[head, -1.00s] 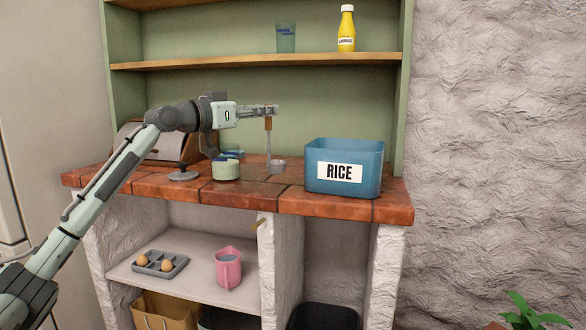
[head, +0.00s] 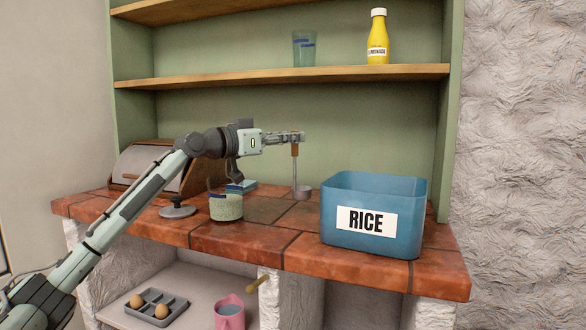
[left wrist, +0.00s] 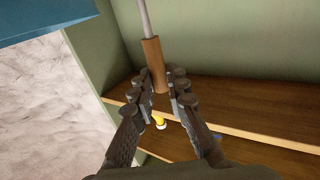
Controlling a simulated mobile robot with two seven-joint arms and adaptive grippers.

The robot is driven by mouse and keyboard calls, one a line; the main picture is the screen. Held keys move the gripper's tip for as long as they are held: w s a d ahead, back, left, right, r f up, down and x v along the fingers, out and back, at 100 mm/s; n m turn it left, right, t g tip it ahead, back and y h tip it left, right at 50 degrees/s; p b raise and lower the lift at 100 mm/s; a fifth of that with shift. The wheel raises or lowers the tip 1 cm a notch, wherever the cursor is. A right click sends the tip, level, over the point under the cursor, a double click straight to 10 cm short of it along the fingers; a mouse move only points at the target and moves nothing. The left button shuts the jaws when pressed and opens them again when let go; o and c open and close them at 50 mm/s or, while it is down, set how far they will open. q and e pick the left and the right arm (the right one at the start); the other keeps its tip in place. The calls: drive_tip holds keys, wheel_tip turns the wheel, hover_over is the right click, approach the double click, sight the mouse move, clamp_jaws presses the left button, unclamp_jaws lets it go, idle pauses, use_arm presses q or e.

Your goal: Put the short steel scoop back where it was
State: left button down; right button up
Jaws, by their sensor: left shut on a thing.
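The short steel scoop (head: 295,172) hangs upright with its bowl down, just left of the rice box. Its brown handle also shows in the left wrist view (left wrist: 153,58). My left gripper (head: 297,138) is shut on the top of that handle, above the counter. The scoop's bowl (head: 302,192) is at or just above the tiles; I cannot tell whether it touches. My right gripper is not in view.
The blue rice box (head: 400,205) stands on the tiled counter (head: 240,240). A yellow bottle (head: 377,40) and a glass (head: 303,50) stand on the shelf.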

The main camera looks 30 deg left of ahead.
use_arm(q)
wheel_tip(320, 180, down, 4)
drive_tip(key=shift+f, duration=0.2)
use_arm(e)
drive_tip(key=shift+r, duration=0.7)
use_arm(q)
drive_tip(key=c, duration=1.5)
unclamp_jaws()
drive_tip(key=shift+f+b, duration=0.1)
drive_tip(key=shift+b, duration=0.2)
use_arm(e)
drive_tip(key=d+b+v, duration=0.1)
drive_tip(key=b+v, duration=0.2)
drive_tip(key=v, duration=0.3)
use_arm(q)
drive_tip(key=b+v, duration=0.1)
drive_tip(key=v, duration=1.1)
drive_tip(key=shift+b, duration=0.35)
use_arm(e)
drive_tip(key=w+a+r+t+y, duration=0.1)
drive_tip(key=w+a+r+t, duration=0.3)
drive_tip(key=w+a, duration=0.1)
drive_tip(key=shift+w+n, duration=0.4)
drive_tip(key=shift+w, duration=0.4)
